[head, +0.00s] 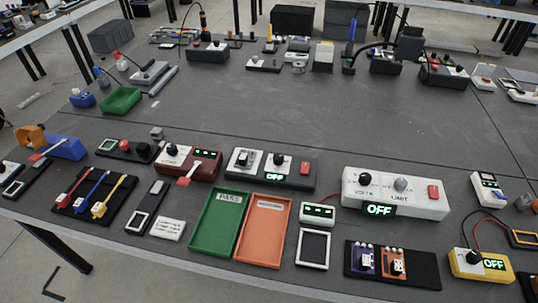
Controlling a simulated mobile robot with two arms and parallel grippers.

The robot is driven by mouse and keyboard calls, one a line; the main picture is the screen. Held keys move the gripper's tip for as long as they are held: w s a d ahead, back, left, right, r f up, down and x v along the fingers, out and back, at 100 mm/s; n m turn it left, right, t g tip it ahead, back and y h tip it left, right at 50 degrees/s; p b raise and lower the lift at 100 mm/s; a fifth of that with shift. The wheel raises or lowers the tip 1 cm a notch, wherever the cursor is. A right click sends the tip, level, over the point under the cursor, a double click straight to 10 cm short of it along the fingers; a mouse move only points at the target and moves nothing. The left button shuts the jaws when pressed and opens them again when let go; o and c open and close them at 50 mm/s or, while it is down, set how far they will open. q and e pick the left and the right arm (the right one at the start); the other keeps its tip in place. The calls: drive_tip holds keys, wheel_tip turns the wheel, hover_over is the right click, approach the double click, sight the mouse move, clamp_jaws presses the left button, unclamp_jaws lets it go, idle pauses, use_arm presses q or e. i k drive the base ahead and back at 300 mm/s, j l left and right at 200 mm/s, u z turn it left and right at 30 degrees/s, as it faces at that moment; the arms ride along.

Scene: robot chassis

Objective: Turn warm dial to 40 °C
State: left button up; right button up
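Neither of my grippers shows in the head view. No dial has a label I can read as warm, and no 40 °C mark is legible, so I cannot tell which dial is meant. A black box (298,178) in the middle has a dial (281,161) and a green OFF display (274,177). A white power box (418,204) at the right has a black knob (365,179), a grey knob (401,184) and an OFF display (379,210). A yellow box (466,270) at the lower right has a dial (477,255) and reads OFF.
A green PASS tray (207,238) and an orange tray (262,232) lie at the front middle. A black pad with red, blue and yellow levers (72,205) lies at left. Several devices line the back. The table's centre (300,110) is clear.

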sight(278, 158)
drive_tip(key=j+u, duration=0.7)
